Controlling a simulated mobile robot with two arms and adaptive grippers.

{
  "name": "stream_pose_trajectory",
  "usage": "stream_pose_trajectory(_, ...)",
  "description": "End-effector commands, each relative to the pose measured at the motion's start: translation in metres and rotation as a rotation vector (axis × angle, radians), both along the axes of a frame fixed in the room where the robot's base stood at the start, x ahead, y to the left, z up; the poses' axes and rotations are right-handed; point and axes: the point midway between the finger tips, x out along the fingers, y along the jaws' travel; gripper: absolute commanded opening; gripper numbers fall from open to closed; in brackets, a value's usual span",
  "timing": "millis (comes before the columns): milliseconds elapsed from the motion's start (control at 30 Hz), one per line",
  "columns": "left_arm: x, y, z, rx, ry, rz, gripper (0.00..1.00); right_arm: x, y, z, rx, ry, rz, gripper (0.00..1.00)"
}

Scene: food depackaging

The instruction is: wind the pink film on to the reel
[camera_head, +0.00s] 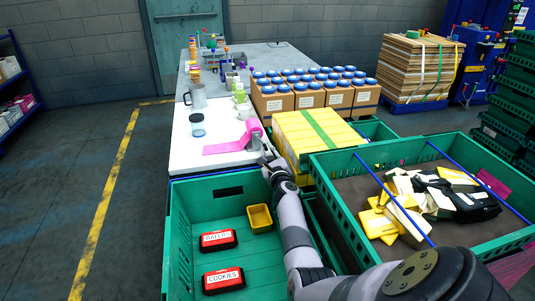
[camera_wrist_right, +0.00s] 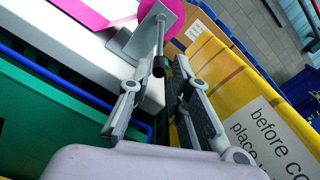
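The pink film (camera_head: 226,147) lies as a flat strip on the white tabletop and runs to the pink roll on the reel (camera_head: 253,127) at the table's right edge. In the right wrist view, the pink strip (camera_wrist_right: 88,12) and part of the pink reel (camera_wrist_right: 175,17) show around a grey bracket (camera_wrist_right: 150,32). A thin rod with a dark knob, the crank handle (camera_wrist_right: 158,66), points toward my right gripper (camera_wrist_right: 160,88). The gripper's fingers are apart, one on each side of the knob, with no clear contact. It also shows in the head view (camera_head: 268,158). My left gripper is out of view.
Yellow boxes (camera_head: 308,132) stand close right of my right gripper. A green crate (camera_head: 180,225) with red packs is in front of the table; another crate (camera_head: 340,215) holds opened packaging. A jar (camera_head: 197,125) and a jug (camera_head: 197,96) stand on the white table (camera_head: 185,155).

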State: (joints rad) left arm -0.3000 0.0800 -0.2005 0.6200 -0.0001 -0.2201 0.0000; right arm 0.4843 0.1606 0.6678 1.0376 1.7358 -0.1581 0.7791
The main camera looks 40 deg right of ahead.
Motion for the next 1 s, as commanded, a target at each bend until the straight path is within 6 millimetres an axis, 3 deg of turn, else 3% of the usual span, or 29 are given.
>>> stream_pose_trajectory(167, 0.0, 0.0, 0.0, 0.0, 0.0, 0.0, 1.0, 0.0, 0.0, 0.0, 0.001, 0.0, 0.001, 0.31)
stream_pose_trajectory(533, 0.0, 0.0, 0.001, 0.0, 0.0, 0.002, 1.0, 0.001, 0.002, 0.0, 0.024, -0.013, 0.002, 0.31)
stream_pose_trajectory(900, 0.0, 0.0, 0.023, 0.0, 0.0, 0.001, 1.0, 0.008, 0.015, -0.004, 0.345, -0.19, 0.0, 0.31)
stream_pose_trajectory(1000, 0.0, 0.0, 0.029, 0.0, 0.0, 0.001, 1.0, -0.014, 0.026, -0.007, 0.327, -0.178, 0.001, 0.31)
